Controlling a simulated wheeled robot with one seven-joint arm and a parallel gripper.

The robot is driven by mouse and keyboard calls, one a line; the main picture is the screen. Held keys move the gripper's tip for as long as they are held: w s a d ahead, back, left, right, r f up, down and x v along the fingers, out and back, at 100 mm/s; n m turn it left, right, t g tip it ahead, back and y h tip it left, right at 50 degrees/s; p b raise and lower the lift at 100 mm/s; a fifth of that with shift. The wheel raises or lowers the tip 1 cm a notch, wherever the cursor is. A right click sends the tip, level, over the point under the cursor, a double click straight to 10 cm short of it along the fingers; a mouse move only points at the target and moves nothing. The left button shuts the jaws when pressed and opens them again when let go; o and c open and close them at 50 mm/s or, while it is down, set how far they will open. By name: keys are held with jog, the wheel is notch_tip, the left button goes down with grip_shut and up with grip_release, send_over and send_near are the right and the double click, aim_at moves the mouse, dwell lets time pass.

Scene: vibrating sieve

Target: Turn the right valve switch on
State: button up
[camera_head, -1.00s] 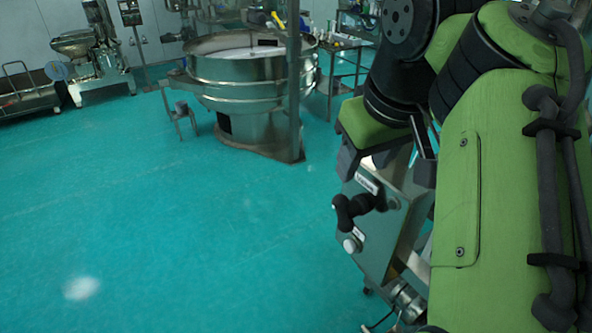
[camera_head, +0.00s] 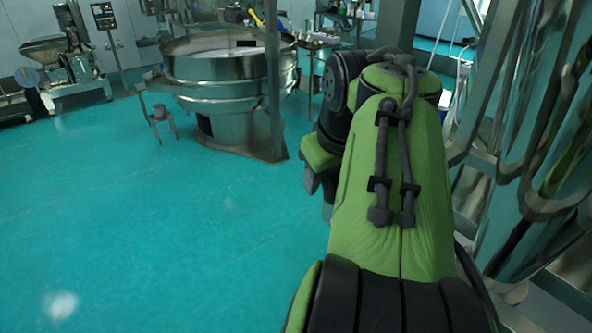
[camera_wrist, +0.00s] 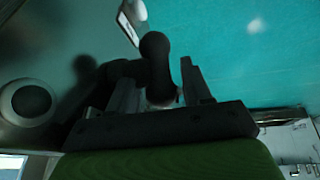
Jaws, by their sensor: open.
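In the wrist view a black valve switch handle (camera_wrist: 156,62) with a rounded end stands out from a grey metal panel (camera_wrist: 40,52). My gripper (camera_wrist: 160,74) is open, with one finger on each side of this handle; I cannot tell whether either finger touches it. A dark shape, perhaps a shadow, lies on the panel left of the handle. In the head view my gripper (camera_head: 319,198) points down at the left of my arm. The control box and its switches are hidden behind my arm there, so I cannot tell from it which switch this is.
A black button with a pale ring (camera_wrist: 30,101) and a white label (camera_wrist: 130,26) are on the panel. A large round sieve (camera_head: 225,85) stands behind on the green floor (camera_head: 140,230). Steel pipes and vessels (camera_head: 530,200) stand close on the right. Open floor lies to the left.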

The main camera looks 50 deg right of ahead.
jog(key=shift+r, duration=0.1)
jog(key=shift+c, duration=0.5)
grip_shut()
jog(key=shift+a, duration=0.1)
